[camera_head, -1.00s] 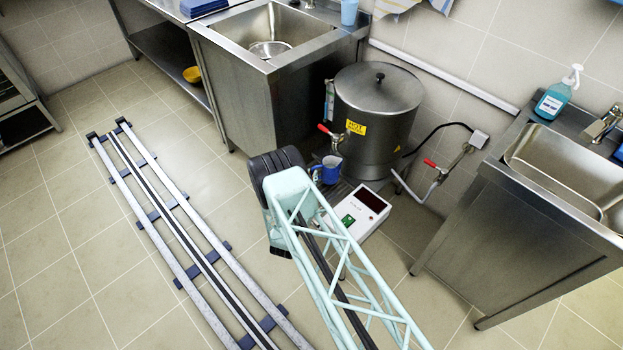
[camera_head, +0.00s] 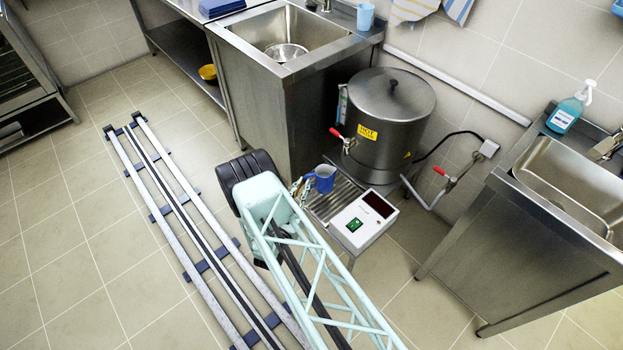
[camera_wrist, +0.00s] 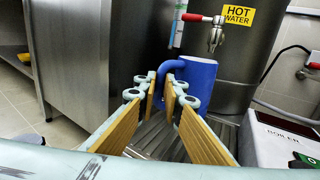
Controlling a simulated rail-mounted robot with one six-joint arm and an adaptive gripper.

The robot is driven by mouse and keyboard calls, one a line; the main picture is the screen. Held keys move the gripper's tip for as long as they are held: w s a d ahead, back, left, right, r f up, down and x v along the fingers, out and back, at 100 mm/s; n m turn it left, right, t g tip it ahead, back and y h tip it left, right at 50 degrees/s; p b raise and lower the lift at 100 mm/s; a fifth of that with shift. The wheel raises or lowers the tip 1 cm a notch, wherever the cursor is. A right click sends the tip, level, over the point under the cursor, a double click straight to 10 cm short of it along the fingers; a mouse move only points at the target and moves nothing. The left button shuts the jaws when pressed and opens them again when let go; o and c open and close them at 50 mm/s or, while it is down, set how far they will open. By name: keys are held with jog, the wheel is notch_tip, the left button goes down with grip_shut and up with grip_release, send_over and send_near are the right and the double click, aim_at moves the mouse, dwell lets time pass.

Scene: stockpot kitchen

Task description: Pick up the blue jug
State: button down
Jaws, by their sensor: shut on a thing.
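The blue jug (camera_head: 322,179) is in front of the stockpot boiler, to the left of and below its tap, over the slatted drip tray (camera_head: 338,199). In the wrist view the jug (camera_wrist: 202,84) looks upright, with its handle towards me. My gripper (camera_wrist: 168,88) has two wood-coloured finger pads, one on each side of the handle, and is shut on it. In the head view my gripper (camera_head: 301,188) is partly hidden by my arm. I cannot tell clearly whether the jug's base touches the tray.
The steel boiler (camera_head: 387,113) with a red-handled tap (camera_head: 341,135) stands close behind the jug. A white control box (camera_head: 362,221) is at its right. A sink cabinet (camera_head: 265,105) stands at the left. Open floor lies in front.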

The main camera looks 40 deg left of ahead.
jog(key=s+a+p, duration=0.1)
jog(key=s, duration=0.8)
jog(key=shift+s, duration=0.25)
dwell(0.4)
